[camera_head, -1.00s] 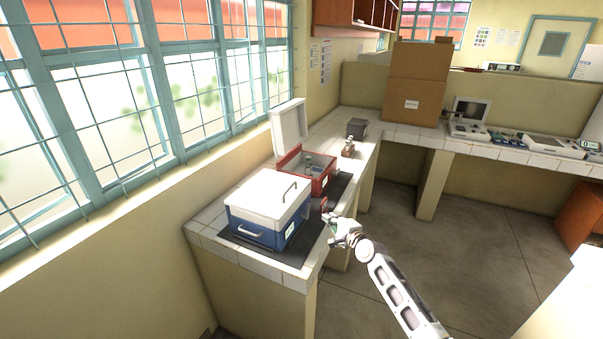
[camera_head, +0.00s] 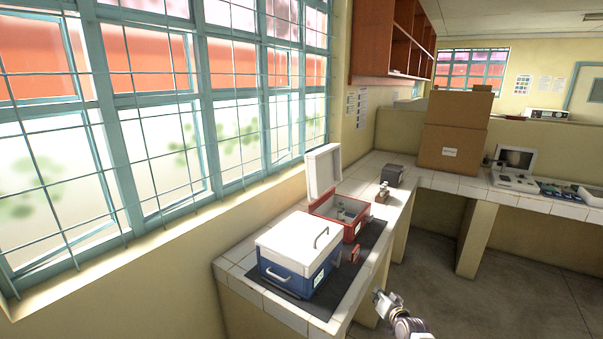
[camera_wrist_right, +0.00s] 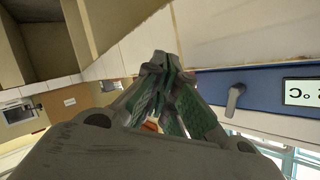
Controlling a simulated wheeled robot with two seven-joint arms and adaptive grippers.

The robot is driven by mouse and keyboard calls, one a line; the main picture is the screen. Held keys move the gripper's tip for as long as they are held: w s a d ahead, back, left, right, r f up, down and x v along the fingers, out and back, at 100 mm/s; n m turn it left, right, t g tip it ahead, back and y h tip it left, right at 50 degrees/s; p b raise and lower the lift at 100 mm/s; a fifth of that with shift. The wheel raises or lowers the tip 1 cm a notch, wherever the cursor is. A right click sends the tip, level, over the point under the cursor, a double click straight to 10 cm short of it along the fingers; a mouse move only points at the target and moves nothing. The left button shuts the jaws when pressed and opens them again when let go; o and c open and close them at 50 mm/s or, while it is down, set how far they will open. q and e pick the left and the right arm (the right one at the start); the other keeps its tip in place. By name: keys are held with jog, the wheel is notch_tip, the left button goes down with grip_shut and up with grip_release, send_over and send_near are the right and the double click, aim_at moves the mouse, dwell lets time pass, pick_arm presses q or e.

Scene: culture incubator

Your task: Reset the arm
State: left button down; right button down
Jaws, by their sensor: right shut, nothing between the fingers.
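My right gripper (camera_head: 379,298) shows near the bottom of the head view, off the front side of the counter, apart from the boxes. In the right wrist view its green-padded fingers (camera_wrist_right: 161,60) meet at the tips with nothing between them. A blue cooler box with a closed white lid (camera_head: 298,244) stands at the near end of the counter; its blue side (camera_wrist_right: 262,84) also shows in the wrist view. Behind it stands a red box (camera_head: 325,208) with its white lid (camera_head: 322,170) raised. My left gripper is not in view.
The white-tiled counter (camera_head: 236,268) runs along the window wall and turns right at the back. A dark mat (camera_head: 372,237) lies under the boxes. A dark grey block (camera_head: 392,175) and cardboard boxes (camera_head: 455,130) stand farther back. The floor (camera_head: 500,300) beside the counter is clear.

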jog(key=s+d+f+n+g+h, duration=0.2)
jog(key=s+f+n+g, duration=0.1)
jog(key=s+f, duration=1.2)
jog(key=s+d+f+n+g+h, duration=0.1)
jog(key=s+d+f+n+g, duration=0.2)
jog(key=s+f, duration=1.15)
jog(key=s+a+f+g, duration=0.2)
jog(key=s+f, duration=0.4)
jog(key=s, duration=0.7)
jog(key=s+a+f+g, duration=0.2)
jog(key=s+f, duration=0.4)
jog(key=s, duration=0.7)
jog(key=s+a+f+g, duration=0.2)
jog(key=s+f, duration=0.4)
jog(key=s, duration=0.7)
jog(key=shift+a+f+g+y, duration=0.2)
jog(key=shift+a+g+y, duration=0.1)
